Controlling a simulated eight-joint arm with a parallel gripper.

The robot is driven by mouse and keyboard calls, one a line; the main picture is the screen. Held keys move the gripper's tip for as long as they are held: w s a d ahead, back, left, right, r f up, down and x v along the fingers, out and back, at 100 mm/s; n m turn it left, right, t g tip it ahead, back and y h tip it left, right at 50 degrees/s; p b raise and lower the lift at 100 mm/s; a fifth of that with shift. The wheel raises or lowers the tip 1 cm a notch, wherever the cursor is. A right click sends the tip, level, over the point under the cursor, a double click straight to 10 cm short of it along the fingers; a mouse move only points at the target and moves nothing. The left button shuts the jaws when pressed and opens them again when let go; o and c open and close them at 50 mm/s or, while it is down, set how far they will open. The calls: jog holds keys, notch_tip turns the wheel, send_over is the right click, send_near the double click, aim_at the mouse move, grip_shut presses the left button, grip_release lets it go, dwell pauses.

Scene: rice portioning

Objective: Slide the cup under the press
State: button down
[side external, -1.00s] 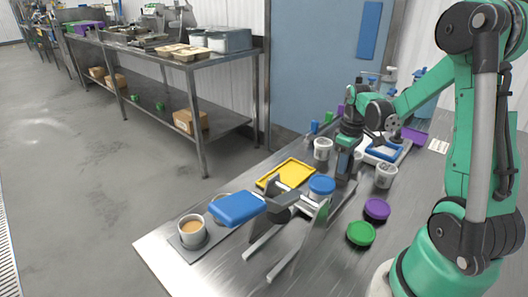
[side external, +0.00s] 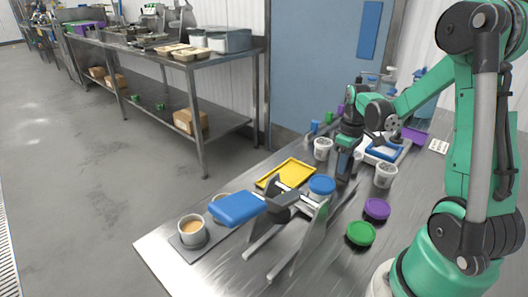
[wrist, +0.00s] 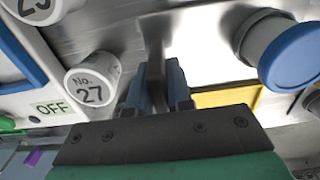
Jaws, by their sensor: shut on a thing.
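The cup, with a blue lid (side external: 322,185), stands close to the left of my gripper (side external: 344,176) in the side view. In the wrist view the blue-lidded cup (wrist: 292,55) is at the upper right, apart from the fingers. The press, with a blue lever (side external: 237,208) and grey metal legs (side external: 312,243), stands in front of the cup and partly hides it. In the wrist view my gripper (wrist: 155,85) is shut on a narrow grey metal piece (wrist: 155,52); its far end is not clear.
A yellow tray (side external: 287,173) lies behind the press. A cup of brown contents (side external: 192,230) stands at the table's left corner. Green (side external: 361,233) and purple (side external: 377,209) lids lie at right. A white tub marked 27 (wrist: 91,80) and a scale (side external: 383,150) are near the gripper.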

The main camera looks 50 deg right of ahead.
jog(key=a, duration=1.4)
jog(key=shift+a, duration=0.25)
jog(key=c, duration=0.8)
grip_release()
jog(key=shift+d+r, duration=0.1)
jog(key=shift+r, duration=2.7)
jog(key=a+r+t, duration=0.1)
jog(key=a+t, duration=0.1)
jog(key=w+a+r+t, duration=0.1)
jog(key=t, duration=0.1)
jog(key=w+a+r+t, duration=0.1)
jog(key=a+r+t, duration=0.1)
jog(key=shift+w+a+t, duration=0.1)
jog(key=shift+a+t, duration=0.2)
jog(key=shift+t, duration=0.1)
jog(key=shift+a, duration=0.25)
